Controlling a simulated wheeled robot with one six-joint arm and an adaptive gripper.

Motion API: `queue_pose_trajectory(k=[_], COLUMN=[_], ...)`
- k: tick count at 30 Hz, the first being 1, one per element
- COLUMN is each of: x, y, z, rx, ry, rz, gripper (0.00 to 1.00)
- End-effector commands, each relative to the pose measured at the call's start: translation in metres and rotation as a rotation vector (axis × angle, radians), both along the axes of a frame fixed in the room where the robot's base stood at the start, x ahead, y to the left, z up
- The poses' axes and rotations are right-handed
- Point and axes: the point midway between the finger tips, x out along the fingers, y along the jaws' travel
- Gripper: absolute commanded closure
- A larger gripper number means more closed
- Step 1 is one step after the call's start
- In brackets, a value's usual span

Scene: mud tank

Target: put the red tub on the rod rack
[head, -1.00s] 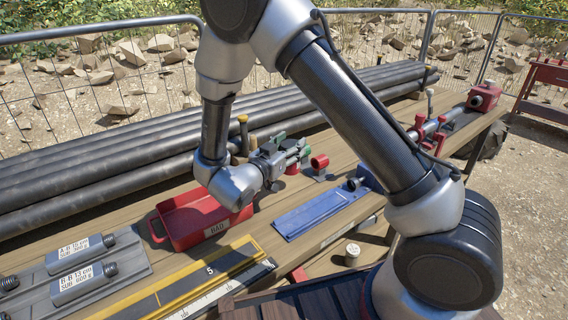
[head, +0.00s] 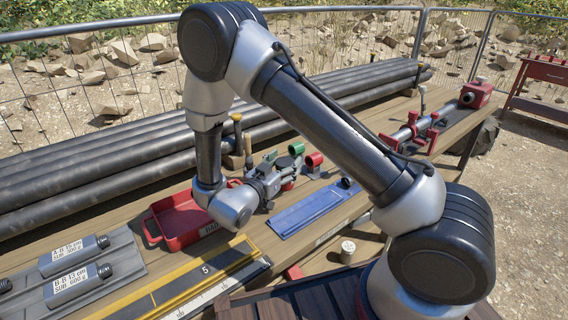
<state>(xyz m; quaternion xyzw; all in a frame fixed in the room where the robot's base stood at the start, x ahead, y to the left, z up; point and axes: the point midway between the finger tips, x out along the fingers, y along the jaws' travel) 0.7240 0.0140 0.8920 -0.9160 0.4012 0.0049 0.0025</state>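The red tub (head: 168,238), a shallow red tray with handles and a pale label reading BAD, sits upright on the wooden bench at centre left. My wrist hides its right end. The stack of long dark rods (head: 90,175) lies along the back of the bench; I take this as the rod rack, and its supports are mostly hidden. My gripper (head: 288,178) is just right of the tub, above the bench, pointing right toward small red and green holders. Its fingers are small and overlap the holders, so I cannot tell whether they are open. The tub is not in it.
A red cup holder (head: 315,160) and a green one (head: 297,148) stand close to my gripper. A blue tray (head: 308,209) lies in front. A red clamp device (head: 475,95) stands far right.

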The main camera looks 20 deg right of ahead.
Motion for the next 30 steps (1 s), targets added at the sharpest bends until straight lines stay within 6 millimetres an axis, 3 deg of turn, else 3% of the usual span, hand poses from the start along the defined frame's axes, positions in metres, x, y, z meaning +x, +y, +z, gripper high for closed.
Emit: queue_pose_trajectory(k=[11,21,30], x=[0.0,-0.038,-0.051], y=[0.0,0.042,0.055], z=[0.004,0.004,0.004], rx=[0.001,-0.001,-0.001], ry=[-0.001,-0.001,0.001], rz=[0.0,0.004,0.0], gripper=[0.29,0.29,0.29])
